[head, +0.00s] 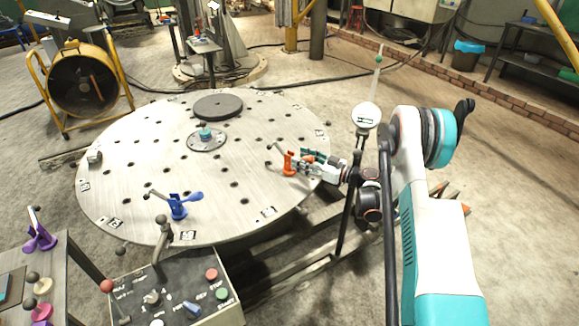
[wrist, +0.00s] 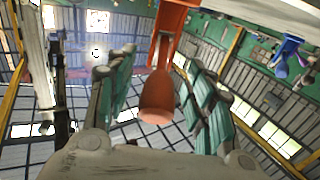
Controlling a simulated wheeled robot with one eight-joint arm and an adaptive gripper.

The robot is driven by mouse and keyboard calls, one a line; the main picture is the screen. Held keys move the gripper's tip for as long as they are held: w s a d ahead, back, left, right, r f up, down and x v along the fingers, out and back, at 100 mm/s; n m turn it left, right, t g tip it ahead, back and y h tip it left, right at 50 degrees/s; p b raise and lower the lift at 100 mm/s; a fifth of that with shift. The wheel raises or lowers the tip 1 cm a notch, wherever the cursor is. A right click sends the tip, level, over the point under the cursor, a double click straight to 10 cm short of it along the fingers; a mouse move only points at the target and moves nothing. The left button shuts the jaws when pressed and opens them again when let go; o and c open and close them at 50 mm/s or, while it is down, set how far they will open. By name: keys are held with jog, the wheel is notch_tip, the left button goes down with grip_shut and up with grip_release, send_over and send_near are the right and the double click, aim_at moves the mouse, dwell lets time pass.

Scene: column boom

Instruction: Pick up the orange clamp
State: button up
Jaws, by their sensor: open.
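The orange clamp (head: 288,163) stands near the right edge of the round metal table, with a dark lever reaching up and left. My gripper (head: 307,161) is right beside it, coming in from the right at about the clamp's height. In the wrist view, the orange clamp (wrist: 158,100) reaches down between the two teal fingers of my gripper (wrist: 162,60). Gaps show on both sides, so the fingers are open around its rounded end and not closed on it. The clamp's far part runs out of the top of the wrist view.
The round table (head: 140,160) has many holes. A blue clamp (head: 178,206) stands at its front, a dark disc (head: 217,106) at its back and a small hub (head: 206,138) near its middle. A control box (head: 175,290) stands in front. A purple clamp (head: 39,232) is at far left.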

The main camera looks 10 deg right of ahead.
aim_at(293, 154)
jog(key=b+x, duration=0.1)
jog(key=x, duration=0.3)
jog(key=shift+w+b, duration=0.1)
jog(key=shift+b, duration=0.2)
grip_shut()
jog(key=shift+r, duration=0.1)
jog(key=shift+r, duration=0.15)
